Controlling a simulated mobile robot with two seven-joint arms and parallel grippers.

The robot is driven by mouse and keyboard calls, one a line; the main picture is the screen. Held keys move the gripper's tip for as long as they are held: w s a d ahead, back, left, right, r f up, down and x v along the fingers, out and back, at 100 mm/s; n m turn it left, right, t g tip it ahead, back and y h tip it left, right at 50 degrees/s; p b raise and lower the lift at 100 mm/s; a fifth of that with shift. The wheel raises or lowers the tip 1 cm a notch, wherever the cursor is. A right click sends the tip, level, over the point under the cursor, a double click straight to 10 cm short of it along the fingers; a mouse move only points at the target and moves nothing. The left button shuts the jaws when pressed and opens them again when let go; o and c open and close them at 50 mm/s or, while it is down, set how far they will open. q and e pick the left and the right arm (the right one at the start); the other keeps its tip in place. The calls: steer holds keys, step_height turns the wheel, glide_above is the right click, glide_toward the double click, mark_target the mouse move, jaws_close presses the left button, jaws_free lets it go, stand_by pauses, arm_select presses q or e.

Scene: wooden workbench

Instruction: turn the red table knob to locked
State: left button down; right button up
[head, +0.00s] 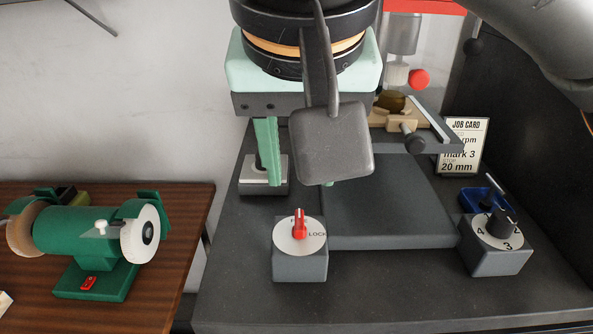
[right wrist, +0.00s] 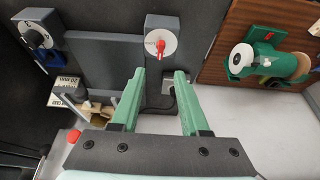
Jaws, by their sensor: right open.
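The red table knob (head: 299,228) stands on a white round dial on a grey box (head: 300,265) at the front of the machine's dark base. Its bar points away from me, over a label partly hidden by it that starts with F. The word LOCK shows on the dial's right. The knob also shows in the right wrist view (right wrist: 160,46). My right gripper (head: 298,184) has green fingers spread apart and empty, behind and above the knob; a grey block hides most of one finger. Both fingertips show in the wrist view (right wrist: 159,74), apart from the knob. My left gripper is not in view.
A black numbered knob (head: 501,224) on a grey box stands at the right, with a blue tray (head: 480,201) behind it. A job card (head: 464,146) stands farther back. A green bench grinder (head: 85,235) sits on a wooden bench at left. The base's front strip is clear.

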mark_target(300, 221)
steer(key=b+x, duration=0.1)
steer(key=x, duration=1)
steer(key=shift+s+b, duration=0.1)
steer(key=shift+b, duration=0.2)
steer(key=shift+c, duration=0.3)
jaws_close()
